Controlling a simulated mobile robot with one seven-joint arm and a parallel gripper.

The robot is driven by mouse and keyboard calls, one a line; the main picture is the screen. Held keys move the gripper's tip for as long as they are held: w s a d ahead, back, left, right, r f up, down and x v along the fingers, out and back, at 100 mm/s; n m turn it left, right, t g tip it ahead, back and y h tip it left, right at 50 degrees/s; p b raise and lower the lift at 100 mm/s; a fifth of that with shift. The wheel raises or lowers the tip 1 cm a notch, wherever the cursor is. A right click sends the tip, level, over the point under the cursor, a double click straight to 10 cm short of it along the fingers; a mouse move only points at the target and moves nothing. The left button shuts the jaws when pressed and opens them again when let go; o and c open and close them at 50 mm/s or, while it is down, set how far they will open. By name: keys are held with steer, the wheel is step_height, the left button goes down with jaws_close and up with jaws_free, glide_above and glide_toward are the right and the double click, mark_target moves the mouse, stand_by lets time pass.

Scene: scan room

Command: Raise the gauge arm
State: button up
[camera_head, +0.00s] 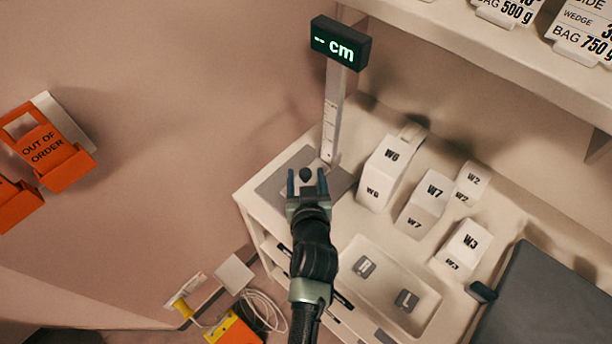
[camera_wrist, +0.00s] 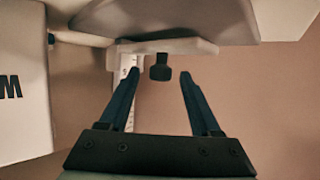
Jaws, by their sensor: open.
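The height gauge has an upright white post (camera_head: 333,110) with a dark display (camera_head: 341,44) on top reading "-- cm". The post stands on a grey plate (camera_head: 272,187). In the wrist view, the gauge arm (camera_wrist: 195,46) is a short pale bar across the post, with a dark knob (camera_wrist: 160,67) on it. The knob also shows in the head view (camera_head: 305,174). My gripper (camera_head: 306,175) is open, and its fingertips (camera_wrist: 160,74) sit on either side of the knob, with gaps visible. The gauge arm is mostly hidden in the head view.
White blocks marked W6 (camera_head: 384,170), W7 (camera_head: 425,203), W2 and W3 stand right of the gauge. A tray (camera_head: 350,292) with two small grey pieces lies in front of them. A shelf (camera_head: 470,32) overhangs the back right.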

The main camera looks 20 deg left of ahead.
jaws_close()
stand_by(1.3)
